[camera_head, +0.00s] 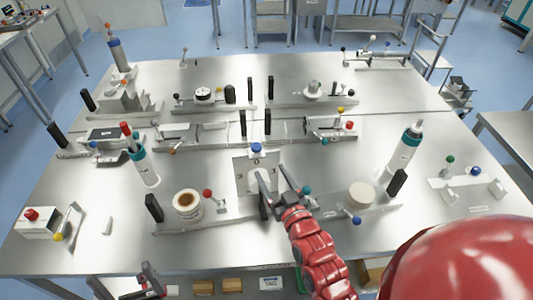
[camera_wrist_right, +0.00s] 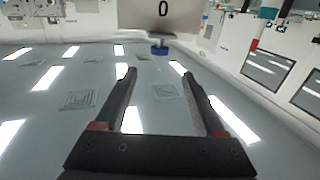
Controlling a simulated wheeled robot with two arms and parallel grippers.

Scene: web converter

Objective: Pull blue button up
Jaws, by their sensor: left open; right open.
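The blue button (camera_head: 256,148) sits at the top of a pale upright plate (camera_head: 243,168) in the middle of the steel table. In the right wrist view the blue button (camera_wrist_right: 158,49) shows just beyond the fingertips, below a grey panel marked "0" (camera_wrist_right: 160,14). My right gripper (camera_head: 272,174) is in front of the plate, below the button in the picture. Its two fingers (camera_wrist_right: 155,70) are apart with nothing between them. My left gripper (camera_head: 138,283) is low at the table's front left edge, open and away from the button.
A white pot with a red-knobbed lever (camera_head: 187,204) stands left of the plate. A round cream block (camera_head: 361,194) and teal-capped bottle (camera_head: 405,150) are to the right. Black posts (camera_head: 154,207) and fixtures crowd the table. Some bare steel lies at front left.

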